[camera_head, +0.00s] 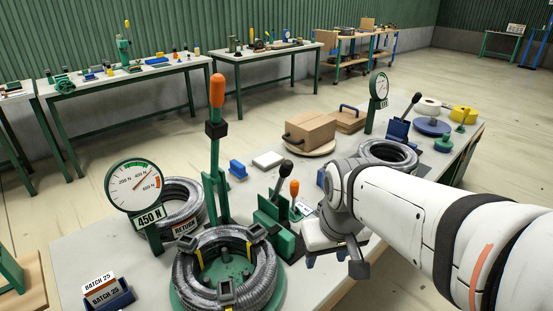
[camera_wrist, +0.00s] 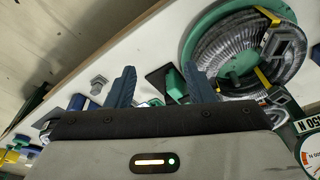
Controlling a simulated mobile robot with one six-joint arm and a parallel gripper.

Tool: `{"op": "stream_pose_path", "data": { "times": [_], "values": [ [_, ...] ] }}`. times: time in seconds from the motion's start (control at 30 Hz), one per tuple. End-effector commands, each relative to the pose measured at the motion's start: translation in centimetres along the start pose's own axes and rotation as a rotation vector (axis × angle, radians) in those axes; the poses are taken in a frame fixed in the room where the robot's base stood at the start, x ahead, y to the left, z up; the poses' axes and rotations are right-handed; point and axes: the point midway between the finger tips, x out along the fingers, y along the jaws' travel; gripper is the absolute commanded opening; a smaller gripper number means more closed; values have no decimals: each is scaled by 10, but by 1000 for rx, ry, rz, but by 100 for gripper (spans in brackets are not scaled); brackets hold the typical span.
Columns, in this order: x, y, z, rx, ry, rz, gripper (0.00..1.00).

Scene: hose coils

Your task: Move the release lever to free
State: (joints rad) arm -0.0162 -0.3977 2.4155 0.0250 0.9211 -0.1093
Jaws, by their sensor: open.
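In the head view a green bracket (camera_head: 277,226) stands on the bench beside the front hose coil (camera_head: 228,272). A short lever with a black knob (camera_head: 283,168) rises from it, tilted. A small orange-handled lever (camera_head: 294,188) stands close behind; I cannot tell which is the release lever. A tall orange-gripped lever (camera_head: 217,92) stands upright behind the coil. My gripper (camera_head: 327,257) is right of the bracket, open and empty, fingers down. In the wrist view my gripper (camera_wrist: 163,86) has its fingers apart, with a green part (camera_wrist: 175,84) beyond them and the coil (camera_wrist: 235,50) to the right.
A round gauge (camera_head: 134,186) marked 450 N stands at the left, by a coil tagged RETURN (camera_head: 178,205). A blue batch-card holder (camera_head: 107,299) is at the front left.

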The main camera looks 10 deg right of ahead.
Motion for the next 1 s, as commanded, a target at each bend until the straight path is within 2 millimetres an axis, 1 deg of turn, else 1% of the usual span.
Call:
{"op": "stream_pose_path", "data": {
  "times": [0.03,0.07,0.13,0.17,0.2,0.27,0.3,0.37,0.4,0.47,0.5,0.6,0.7,0.8,0.9,1.0],
  "values": [
    [-2,1,-20,-51,-12,-14,48],
    [-4,2,-32,-88,-17,-25,48],
    [-5,5,-63,-187,-28,-54,48],
    [-5,7,-78,-233,-31,-68,48],
    [-3,9,-96,-294,-34,-88,48],
    [0,13,-124,-384,-35,-118,48],
    [4,16,-142,-447,-34,-139,48],
    [11,20,-168,-540,-28,-171,48],
    [16,24,-186,-601,-21,-192,48],
    [27,29,-211,-695,-8,-224,48],
    [34,32,-227,-757,3,-245,48],
    [55,42,-263,-906,38,-293,48],
    [76,50,-291,-1033,77,-332,48],
    [94,57,-311,-1134,115,-359,48],
    [105,61,-323,-1203,142,-375,48],
    [112,63,-329,-1238,157,-383,48]
  ]
}}
